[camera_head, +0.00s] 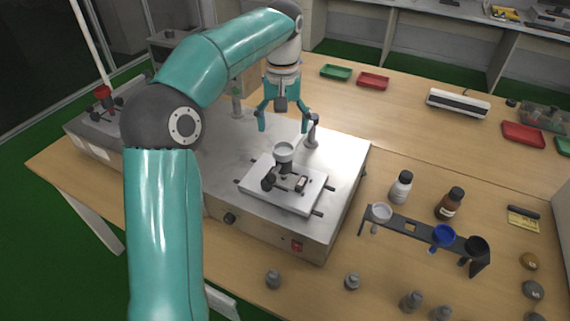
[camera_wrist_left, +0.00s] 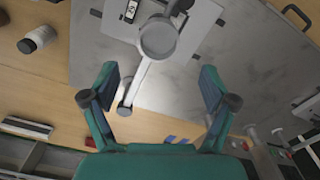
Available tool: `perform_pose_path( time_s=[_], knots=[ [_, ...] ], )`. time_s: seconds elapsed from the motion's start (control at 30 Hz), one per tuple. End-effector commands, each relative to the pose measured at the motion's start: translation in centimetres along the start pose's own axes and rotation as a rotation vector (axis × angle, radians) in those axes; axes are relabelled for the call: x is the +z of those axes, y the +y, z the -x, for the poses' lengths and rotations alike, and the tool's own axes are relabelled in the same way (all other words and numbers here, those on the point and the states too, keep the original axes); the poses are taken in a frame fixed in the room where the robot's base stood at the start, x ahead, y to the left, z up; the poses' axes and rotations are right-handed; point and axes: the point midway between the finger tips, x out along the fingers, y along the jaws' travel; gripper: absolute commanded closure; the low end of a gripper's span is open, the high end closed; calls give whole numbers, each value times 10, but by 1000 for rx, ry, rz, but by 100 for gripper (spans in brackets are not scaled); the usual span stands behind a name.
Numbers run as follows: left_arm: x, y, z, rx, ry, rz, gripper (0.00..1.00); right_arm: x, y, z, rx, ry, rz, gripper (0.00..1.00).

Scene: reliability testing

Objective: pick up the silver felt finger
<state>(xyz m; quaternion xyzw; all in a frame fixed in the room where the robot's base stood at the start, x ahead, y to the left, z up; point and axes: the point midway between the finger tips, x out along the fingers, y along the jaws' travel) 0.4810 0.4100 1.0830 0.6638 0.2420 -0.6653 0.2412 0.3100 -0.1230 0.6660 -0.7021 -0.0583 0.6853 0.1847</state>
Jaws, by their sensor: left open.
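My left gripper (camera_head: 284,122) is open and empty above the grey test machine (camera_head: 345,165). Its two spread fingers also show in the wrist view (camera_wrist_left: 158,100). A pale silver-grey cup-topped piece (camera_head: 381,212) sits in the left end of a dark rack (camera_head: 410,227), to the right of the machine; it looks like the silver felt finger, though I cannot be sure. A similar pale round-topped part (camera_head: 284,151) stands on the machine's white plate (camera_head: 255,178), below the gripper. It shows large in the wrist view (camera_wrist_left: 158,38). My right gripper is out of view.
The rack also holds a blue piece (camera_head: 443,236) and a black piece (camera_head: 477,246). A white bottle (camera_head: 400,188) and a brown bottle (camera_head: 450,204) stand behind it. Several small grey weights (camera_head: 352,282) stand in front. A post (camera_head: 312,132) rises from the machine near my gripper.

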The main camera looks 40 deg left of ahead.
Motion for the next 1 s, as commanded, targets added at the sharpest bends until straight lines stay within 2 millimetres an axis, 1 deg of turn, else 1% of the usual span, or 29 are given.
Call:
perform_pose_path(
  time_s=[0.03, 0.1, 0.27, 0.37, 0.53, 0.6, 0.67, 0.77, 0.93, 0.97, 1.0],
  knots=[
    [0, -1, -8, -1, -2, 1, 15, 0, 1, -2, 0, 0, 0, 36],
    [0, 0, -14, 0, 0, 1, 15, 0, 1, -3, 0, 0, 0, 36],
    [1, 0, -22, 1, 1, 1, 15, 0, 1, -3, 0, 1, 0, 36],
    [3, 1, -29, 0, -1, 1, 15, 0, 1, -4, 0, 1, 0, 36],
    [9, 3, -52, 0, -2, 0, 15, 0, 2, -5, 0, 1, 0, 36],
    [8, 3, -62, 0, -1, 1, 15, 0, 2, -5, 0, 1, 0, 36],
    [8, 3, -67, 0, -1, 2, 15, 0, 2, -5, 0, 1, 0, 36],
    [8, 3, -71, 1, 1, 2, 15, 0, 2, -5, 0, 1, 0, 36],
    [8, 3, -71, 1, 1, 2, 15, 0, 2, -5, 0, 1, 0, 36],
    [8, 3, -71, 1, 1, 2, 16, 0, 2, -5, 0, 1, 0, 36],
    [8, 3, -71, 1, 1, 2, 23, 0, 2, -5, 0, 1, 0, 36]
  ],
)
